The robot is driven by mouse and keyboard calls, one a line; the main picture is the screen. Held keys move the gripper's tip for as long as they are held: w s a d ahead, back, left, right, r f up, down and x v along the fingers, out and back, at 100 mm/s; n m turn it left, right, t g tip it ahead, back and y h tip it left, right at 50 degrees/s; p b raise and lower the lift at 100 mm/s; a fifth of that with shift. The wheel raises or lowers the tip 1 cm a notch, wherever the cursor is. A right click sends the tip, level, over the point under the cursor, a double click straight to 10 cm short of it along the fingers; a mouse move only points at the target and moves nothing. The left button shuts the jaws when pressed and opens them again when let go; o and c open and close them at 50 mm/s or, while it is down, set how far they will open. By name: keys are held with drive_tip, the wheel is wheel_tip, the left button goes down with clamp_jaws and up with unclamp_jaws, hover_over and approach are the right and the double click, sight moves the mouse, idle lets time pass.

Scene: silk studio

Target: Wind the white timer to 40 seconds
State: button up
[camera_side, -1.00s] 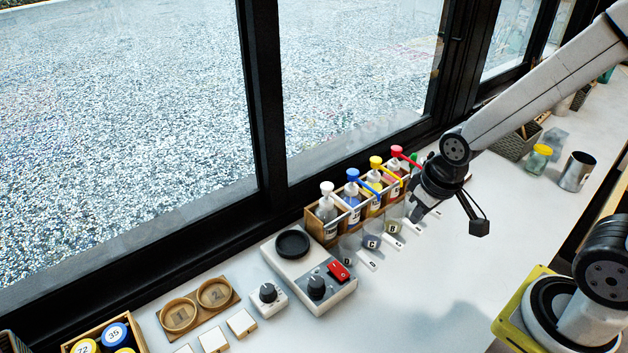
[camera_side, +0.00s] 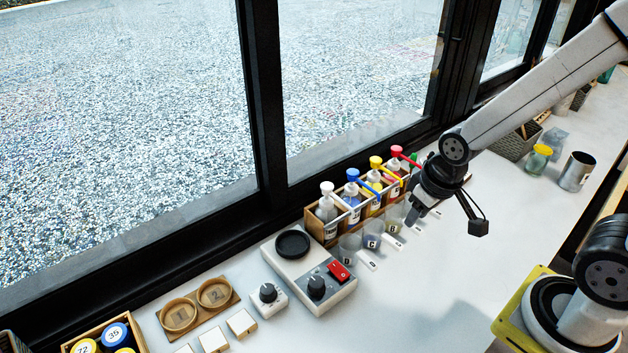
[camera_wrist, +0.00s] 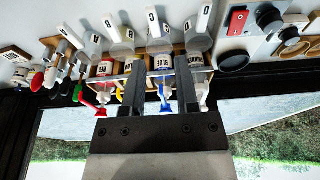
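The white timer (camera_side: 269,299) is a small white box with a black knob on top. It stands on the white bench in the side view, left of the larger white device. Its dial marks are too small to read. My gripper (camera_side: 413,216) is well to the right of the timer, above the bench beside the bottle rack. In the wrist view my gripper (camera_wrist: 160,72) has its two dark fingers apart, with nothing held between them.
A white device (camera_side: 318,287) with a black plate and red switch stands beside the timer. The bottle rack (camera_side: 330,232) and several labelled cups stand below my gripper. A wooden two-ring holder (camera_side: 199,305) lies left of the timer.

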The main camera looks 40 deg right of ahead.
drive_tip(key=o, duration=0.3)
drive_tip(key=shift+w+a, duration=0.15)
drive_tip(key=m+g, duration=0.3)
drive_tip(key=m, duration=1.4)
hover_over(267, 289)
drive_tip(key=d, duration=0.1)
wheel_tip(267, 289, down, 6)
drive_tip(key=shift+f, duration=0.25)
drive_tip(key=shift+a+f+m, duration=0.2)
drive_tip(key=shift+a+m, duration=0.3)
drive_tip(key=shift+a, duration=0.05)
